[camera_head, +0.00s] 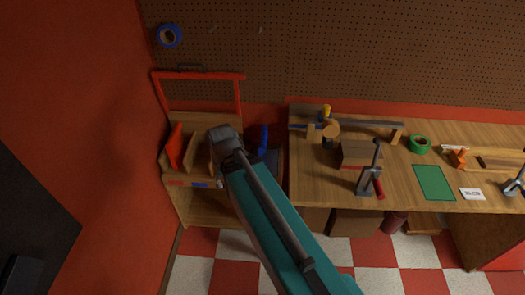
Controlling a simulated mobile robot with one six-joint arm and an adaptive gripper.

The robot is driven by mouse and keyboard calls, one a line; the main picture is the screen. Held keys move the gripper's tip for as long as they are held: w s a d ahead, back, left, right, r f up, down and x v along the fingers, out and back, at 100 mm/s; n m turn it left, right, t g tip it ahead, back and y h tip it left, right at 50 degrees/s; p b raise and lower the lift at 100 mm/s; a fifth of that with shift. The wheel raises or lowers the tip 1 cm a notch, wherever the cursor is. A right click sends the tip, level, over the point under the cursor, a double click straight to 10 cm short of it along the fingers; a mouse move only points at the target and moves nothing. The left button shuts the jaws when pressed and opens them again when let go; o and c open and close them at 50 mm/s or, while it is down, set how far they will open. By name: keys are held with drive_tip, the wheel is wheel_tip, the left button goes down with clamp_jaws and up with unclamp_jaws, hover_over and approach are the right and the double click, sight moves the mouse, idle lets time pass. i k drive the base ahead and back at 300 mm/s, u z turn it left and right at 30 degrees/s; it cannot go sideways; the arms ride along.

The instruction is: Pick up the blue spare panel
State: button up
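My teal and grey arm reaches from the lower middle up to a wooden cart (197,218) at the left. I cannot make out my gripper's fingers. The cart's rack holds a red panel (175,147) at its left, leaning beside upright wooden dividers (191,150). The cart's front edge carries a red label (175,183) and a blue label (200,184). My arm covers the right part of the rack. A blue upright piece (263,138) shows just right of my arm, in the gap before the workbench. I cannot tell whether it is the blue spare panel.
The workbench (310,185) at the right holds a brown box (361,154), a clamp (369,181), green tape (420,144) and a green mat (434,182). A red push handle (205,76) rises behind the cart. Blue tape (168,35) hangs on the pegboard (350,50).

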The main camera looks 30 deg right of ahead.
sight(261, 149)
drive_tip(key=u, duration=0.45)
drive_tip(key=k, duration=0.9)
drive_tip(key=z, duration=0.35)
drive_tip(key=i, duration=0.5)
